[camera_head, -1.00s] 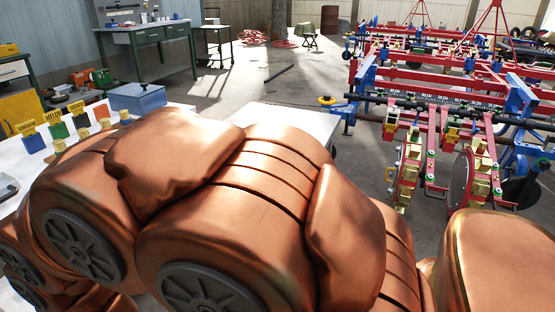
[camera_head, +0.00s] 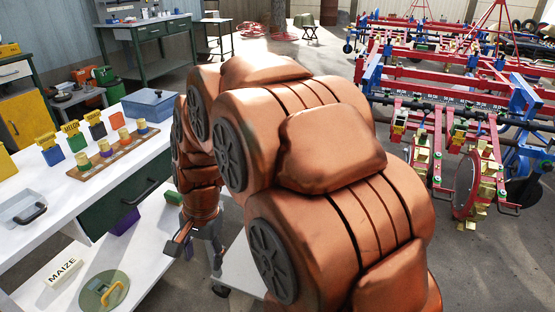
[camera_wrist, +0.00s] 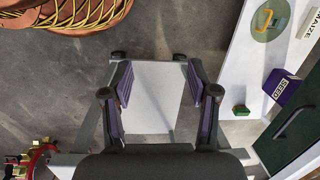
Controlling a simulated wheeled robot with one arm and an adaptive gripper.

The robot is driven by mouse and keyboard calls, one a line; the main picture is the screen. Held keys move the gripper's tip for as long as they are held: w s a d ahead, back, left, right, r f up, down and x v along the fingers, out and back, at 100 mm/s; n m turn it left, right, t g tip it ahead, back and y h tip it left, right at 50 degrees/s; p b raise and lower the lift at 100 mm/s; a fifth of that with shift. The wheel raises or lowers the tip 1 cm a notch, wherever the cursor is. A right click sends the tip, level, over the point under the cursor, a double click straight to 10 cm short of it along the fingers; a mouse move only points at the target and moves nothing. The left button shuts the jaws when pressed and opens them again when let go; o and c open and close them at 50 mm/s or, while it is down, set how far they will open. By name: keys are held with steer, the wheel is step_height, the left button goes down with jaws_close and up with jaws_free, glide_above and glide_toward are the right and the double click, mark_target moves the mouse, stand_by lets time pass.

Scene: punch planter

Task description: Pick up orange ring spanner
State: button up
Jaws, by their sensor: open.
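No piece is clearly recognisable as an orange ring spanner. An orange-yellow curved piece (camera_head: 112,293) lies on a round grey-green disc (camera_head: 90,292) on the low white shelf at the lower left; the wrist view shows the piece (camera_wrist: 265,18) at the upper right. I cannot tell if it is the spanner. My gripper (camera_head: 201,250) points down beside the bench, right of the disc and apart from it. In the wrist view my gripper (camera_wrist: 149,75) is open and empty, with a white surface (camera_wrist: 150,100) below and beyond its fingers.
The white bench top (camera_head: 85,205) holds a wooden rack (camera_head: 112,155), a blue box (camera_head: 149,104) and a clear tray (camera_head: 22,208). On the low shelf are a MAIZE sign (camera_head: 64,270), a purple SEED box (camera_wrist: 283,87) and a green block (camera_wrist: 240,110). A red planter (camera_head: 455,130) stands right.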

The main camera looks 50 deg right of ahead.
steer(key=w+d+r+m+t+h+p, duration=0.1)
steer(key=w+d+m, duration=0.3)
steer(key=d, duration=0.6)
steer(key=w+d+r+m+t+h+p, duration=0.1)
steer(key=w+d+r+m+p, duration=0.3)
steer(key=d+m, duration=0.4)
steer(key=w+d+r+m+t+h+p, duration=0.1)
steer(key=w+d+r+m+t+p, duration=0.1)
steer(key=d+m, duration=0.4)
steer(key=shift+w+d+r+m+t, duration=0.2)
steer(key=shift+w+d, duration=0.1)
steer(key=shift+d, duration=0.65)
steer(key=shift+w+d+r+m+t, duration=0.15)
steer(key=shift+w+d, duration=0.15)
steer(key=shift+d, duration=0.7)
steer(key=shift+w+d+r+m+t, duration=0.1)
steer(key=shift+w+d+r, duration=0.15)
steer(key=shift+d, duration=0.7)
steer(key=x, duration=0.4)
steer(key=shift+s+f+b, duration=0.25)
steer(key=shift+f+b, duration=0.05)
steer(key=shift+f, duration=0.1)
steer(key=shift+w+d+f, duration=0.1)
steer(key=shift+w+f, duration=0.1)
steer(key=shift+f, duration=0.1)
steer(key=shift+c, duration=0.2)
jaws_close()
